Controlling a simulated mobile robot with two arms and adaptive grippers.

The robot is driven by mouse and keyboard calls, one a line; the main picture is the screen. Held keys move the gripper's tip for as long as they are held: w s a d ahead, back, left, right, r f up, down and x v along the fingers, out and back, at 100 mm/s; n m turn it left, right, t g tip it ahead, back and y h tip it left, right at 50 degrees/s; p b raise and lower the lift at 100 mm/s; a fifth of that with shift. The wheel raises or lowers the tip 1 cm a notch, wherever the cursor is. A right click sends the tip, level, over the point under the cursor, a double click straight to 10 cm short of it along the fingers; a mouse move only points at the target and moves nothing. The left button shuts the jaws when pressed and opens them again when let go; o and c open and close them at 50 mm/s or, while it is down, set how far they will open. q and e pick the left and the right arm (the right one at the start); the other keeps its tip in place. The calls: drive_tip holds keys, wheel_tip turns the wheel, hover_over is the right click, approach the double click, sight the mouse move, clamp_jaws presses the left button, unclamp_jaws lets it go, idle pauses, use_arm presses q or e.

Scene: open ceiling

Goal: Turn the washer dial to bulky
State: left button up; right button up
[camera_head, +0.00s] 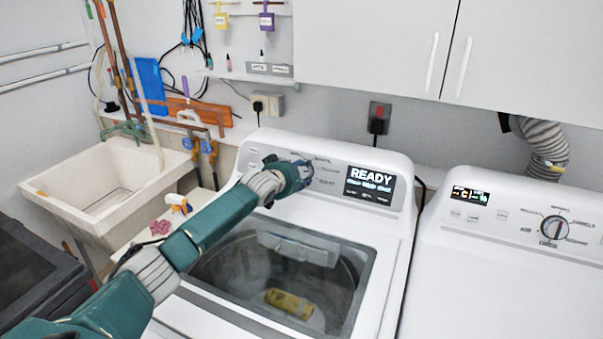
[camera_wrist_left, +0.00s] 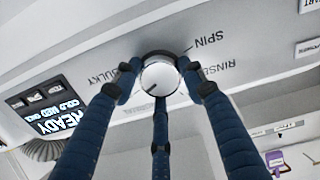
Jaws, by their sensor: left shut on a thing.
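The white washer (camera_head: 268,133) stands in the middle of the head view with its control panel at the back. My left gripper (camera_head: 302,170) reaches across to the panel and hides the dial there. In the left wrist view the round, silver-white dial (camera_wrist_left: 160,78) sits between the dark fingers of my left gripper (camera_wrist_left: 159,88), which are shut on it. A short dark mark shows on the dial's face. The printed word BULKY (camera_wrist_left: 103,78) is left of the dial, partly covered by a finger; SPIN and RINSE are to its right. My right gripper is not in view.
The washer's display (camera_head: 370,186) reads READY. A yellow item (camera_head: 289,303) lies in the drum under the clear lid. A dryer (camera_head: 500,260) with its own knob (camera_head: 554,228) stands at right. A sink (camera_head: 105,185) is at left; cabinets (camera_head: 375,40) hang above.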

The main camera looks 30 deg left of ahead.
use_arm(q)
drive_tip(key=shift+w+a+r+m, duration=0.1)
drive_tip(key=shift+r+m, duration=0.3)
drive_tip(key=shift+r, duration=0.05)
drive_tip(key=m, duration=0.2)
drive_tip(key=shift+r+m+p, duration=0.1)
drive_tip(key=shift+m+p, duration=0.3)
drive_tip(key=m+p, duration=0.1)
drive_tip(key=m, duration=0.3)
drive_tip(key=shift+m, duration=0.7)
drive_tip(key=o, duration=0.9)
drive_tip(key=shift+o, duration=1.3)
drive_tip(key=shift+w+d+f, duration=0.1)
drive_tip(key=shift+d+f, duration=0.1)
drive_tip(key=shift+f, duration=0.05)
drive_tip(key=shift+f, duration=0.1)
